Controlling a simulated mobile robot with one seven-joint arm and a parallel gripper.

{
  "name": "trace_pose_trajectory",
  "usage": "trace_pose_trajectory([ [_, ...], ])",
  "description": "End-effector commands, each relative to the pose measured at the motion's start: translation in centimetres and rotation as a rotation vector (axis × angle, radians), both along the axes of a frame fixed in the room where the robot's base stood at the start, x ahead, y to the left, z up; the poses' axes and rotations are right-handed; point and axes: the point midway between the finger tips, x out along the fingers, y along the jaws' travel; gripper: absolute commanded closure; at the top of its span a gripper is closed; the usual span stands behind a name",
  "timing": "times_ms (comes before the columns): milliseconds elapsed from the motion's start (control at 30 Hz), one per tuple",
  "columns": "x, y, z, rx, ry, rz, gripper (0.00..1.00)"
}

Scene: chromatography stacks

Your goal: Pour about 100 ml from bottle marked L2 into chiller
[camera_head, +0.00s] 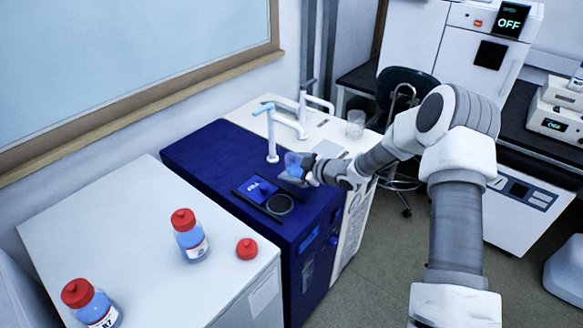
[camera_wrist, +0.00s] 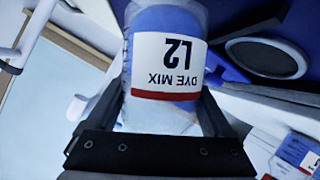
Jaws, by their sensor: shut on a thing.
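My gripper (camera_head: 308,170) is shut on a clear bottle of blue liquid (camera_head: 294,164), held above the blue cabinet. In the wrist view the bottle (camera_wrist: 168,20) fills the middle between the fingers (camera_wrist: 160,120); its label reads "DYE MIX L2", upside down in that picture. Its mouth is out of the wrist view, and I cannot tell its exact tilt or whether liquid flows. The ring also shows in the wrist view (camera_wrist: 265,57), right of the bottle.
A white bench (camera_head: 130,235) at left holds two red-capped bottles (camera_head: 190,236) (camera_head: 90,304), the front one marked R7, and a loose red cap (camera_head: 247,249). White taps (camera_head: 272,145) and a glass beaker (camera_head: 355,124) stand behind my gripper. A chair (camera_head: 405,85) is beyond.

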Motion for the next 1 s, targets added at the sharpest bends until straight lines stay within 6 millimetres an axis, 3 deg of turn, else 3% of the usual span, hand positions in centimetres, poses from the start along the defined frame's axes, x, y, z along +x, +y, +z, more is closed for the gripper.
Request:
trace_pose_trajectory([
  [1000, 0.28, -0.14, 0.05, -0.066, -0.077, 0.001, 1.00],
])
